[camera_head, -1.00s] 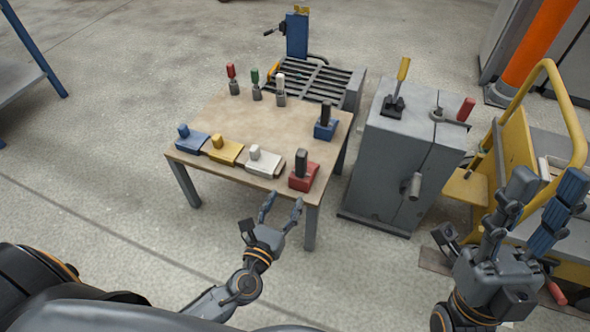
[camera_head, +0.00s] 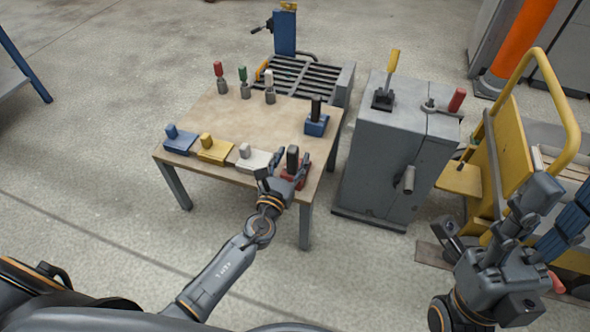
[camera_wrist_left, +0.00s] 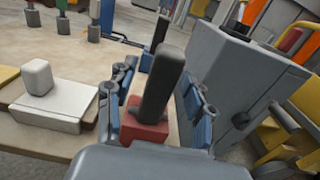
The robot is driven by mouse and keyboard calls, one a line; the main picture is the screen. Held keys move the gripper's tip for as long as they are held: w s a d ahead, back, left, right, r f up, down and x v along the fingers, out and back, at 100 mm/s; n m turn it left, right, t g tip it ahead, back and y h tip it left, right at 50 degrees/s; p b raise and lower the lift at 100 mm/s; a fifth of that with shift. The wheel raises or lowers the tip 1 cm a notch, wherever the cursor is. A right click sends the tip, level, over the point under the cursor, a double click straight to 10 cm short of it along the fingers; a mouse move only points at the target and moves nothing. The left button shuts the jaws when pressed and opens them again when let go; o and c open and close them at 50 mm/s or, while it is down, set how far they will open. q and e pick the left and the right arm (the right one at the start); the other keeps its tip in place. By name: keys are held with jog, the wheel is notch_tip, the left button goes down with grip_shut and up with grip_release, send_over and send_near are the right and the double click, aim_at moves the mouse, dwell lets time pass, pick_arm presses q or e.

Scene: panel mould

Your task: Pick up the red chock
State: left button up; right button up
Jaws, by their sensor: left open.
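The red chock (camera_head: 295,171), a red block with an upright black handle, sits at the front right corner of the wooden table (camera_head: 228,120). In the left wrist view the red chock (camera_wrist_left: 147,128) stands between the two open fingers, its dark handle rising in the middle. My left gripper (camera_head: 281,165) is open around the chock, and part of the red base is hidden behind it in the head view. I cannot tell whether the fingers touch it. My right gripper (camera_head: 530,215) is at the lower right, away from the table; its opening is unclear.
A white block (camera_head: 252,160) stands close to the left of the chock, with yellow (camera_head: 215,149) and blue (camera_head: 180,140) ones beyond. A blue block with a black handle (camera_head: 317,122) stands behind. A grey cabinet (camera_head: 385,160) with levers is right of the table.

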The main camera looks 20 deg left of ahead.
pick_arm(q)
jog(key=shift+w, duration=0.9)
jog(key=shift+c, duration=0.4)
grip_shut()
jog(key=shift+r, duration=0.2)
